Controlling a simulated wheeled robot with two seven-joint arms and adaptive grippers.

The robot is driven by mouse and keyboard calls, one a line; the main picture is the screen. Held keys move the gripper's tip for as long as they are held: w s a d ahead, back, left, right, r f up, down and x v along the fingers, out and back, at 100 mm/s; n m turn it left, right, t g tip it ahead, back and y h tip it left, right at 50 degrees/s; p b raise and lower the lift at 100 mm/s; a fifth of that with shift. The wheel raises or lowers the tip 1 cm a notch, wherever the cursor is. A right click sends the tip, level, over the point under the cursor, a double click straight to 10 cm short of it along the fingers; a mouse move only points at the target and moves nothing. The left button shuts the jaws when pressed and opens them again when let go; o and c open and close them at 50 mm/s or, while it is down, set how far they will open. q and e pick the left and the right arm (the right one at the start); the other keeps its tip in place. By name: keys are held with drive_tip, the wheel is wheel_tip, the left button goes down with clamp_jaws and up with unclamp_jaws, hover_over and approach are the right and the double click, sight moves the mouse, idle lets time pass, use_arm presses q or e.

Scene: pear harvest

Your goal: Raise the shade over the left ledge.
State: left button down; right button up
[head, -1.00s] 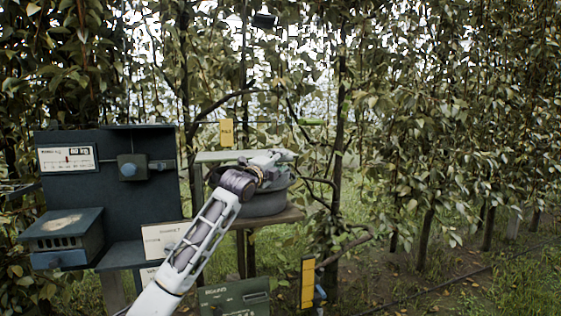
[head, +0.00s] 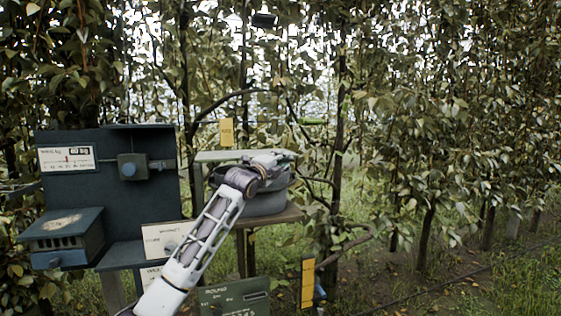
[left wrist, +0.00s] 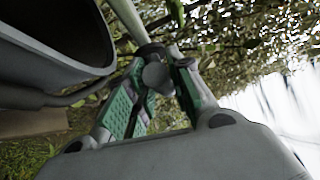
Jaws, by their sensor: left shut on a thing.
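A pale grey-green flat panel (head: 215,156), which looks like the shade, lies over a wooden ledge (head: 290,216) bearing a grey round tub (head: 266,204). My left gripper (head: 276,160) is at the panel's right part, above the tub, and partly hides both. In the left wrist view my left gripper (left wrist: 158,88) has its green-padded fingers shut on a small grey round knob (left wrist: 155,73). A pale bar (left wrist: 126,18) runs up from beside the knob. The tub's dark open mouth (left wrist: 55,45) and the wooden ledge (left wrist: 30,123) are close by. My right gripper is out of view.
A dark blue-green stand (head: 105,190) with a dial panel and a vented box (head: 65,232) is at the left. A yellow tag (head: 227,132) hangs above the panel. Foliage and branches crowd behind.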

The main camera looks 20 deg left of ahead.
use_arm(q)
drive_tip(key=shift+r, duration=0.15)
drive_tip(key=shift+r, duration=0.1)
